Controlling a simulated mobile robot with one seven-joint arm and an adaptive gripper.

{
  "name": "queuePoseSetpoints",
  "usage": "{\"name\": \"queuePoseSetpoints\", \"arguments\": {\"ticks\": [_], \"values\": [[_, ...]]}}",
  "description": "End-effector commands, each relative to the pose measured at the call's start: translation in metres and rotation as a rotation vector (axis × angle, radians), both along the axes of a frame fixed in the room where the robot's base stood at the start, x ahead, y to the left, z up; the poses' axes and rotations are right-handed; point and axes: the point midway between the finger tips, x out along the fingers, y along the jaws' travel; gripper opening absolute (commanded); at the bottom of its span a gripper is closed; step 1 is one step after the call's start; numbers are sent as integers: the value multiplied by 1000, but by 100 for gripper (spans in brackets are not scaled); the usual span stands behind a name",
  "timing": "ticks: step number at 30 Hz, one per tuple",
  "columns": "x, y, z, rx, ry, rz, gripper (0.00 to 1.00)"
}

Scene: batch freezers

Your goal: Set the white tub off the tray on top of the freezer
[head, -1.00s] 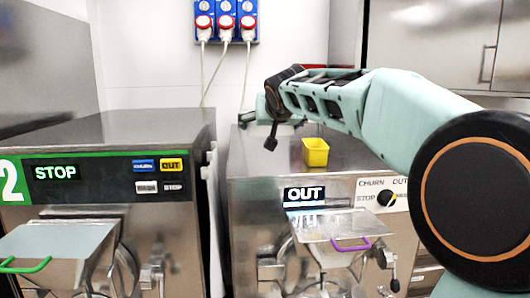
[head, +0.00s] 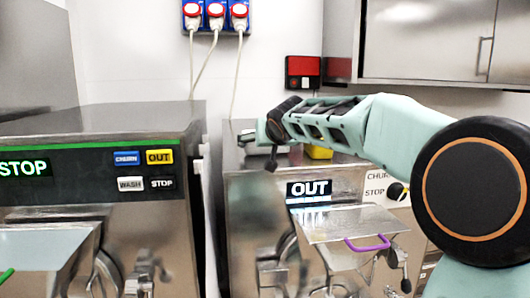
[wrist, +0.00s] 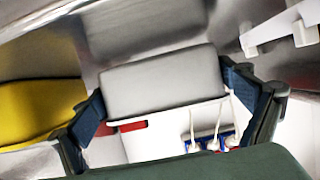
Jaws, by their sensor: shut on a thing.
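The white tub (wrist: 160,82) is between the two blue finger pads of my gripper (wrist: 168,98) in the wrist view, and the gripper is shut on it. In the head view my gripper (head: 264,140) is over the left back part of the right freezer's top (head: 238,162). The tub is mostly hidden there, and I cannot tell whether it touches the top. The tray (head: 345,224) with a purple handle sits at the front of that freezer, and nothing stands on it.
A yellow tub (head: 318,152) stands on the same freezer top, partly behind my arm. It also shows in the wrist view (wrist: 38,108), left of my gripper. A second freezer (head: 100,125) stands at left across a narrow gap. A wall cabinet (head: 440,40) is behind.

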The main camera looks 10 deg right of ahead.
Motion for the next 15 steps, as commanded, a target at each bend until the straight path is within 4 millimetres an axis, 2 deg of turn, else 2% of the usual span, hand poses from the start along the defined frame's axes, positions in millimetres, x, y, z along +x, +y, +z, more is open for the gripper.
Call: {"name": "queuePoseSetpoints", "arguments": {"ticks": [2,14,15], "values": [[0,-2,-8,0,-5,0,63],[0,-1,-11,-1,-5,1,63],[0,-1,-11,-1,-3,1,98]]}}
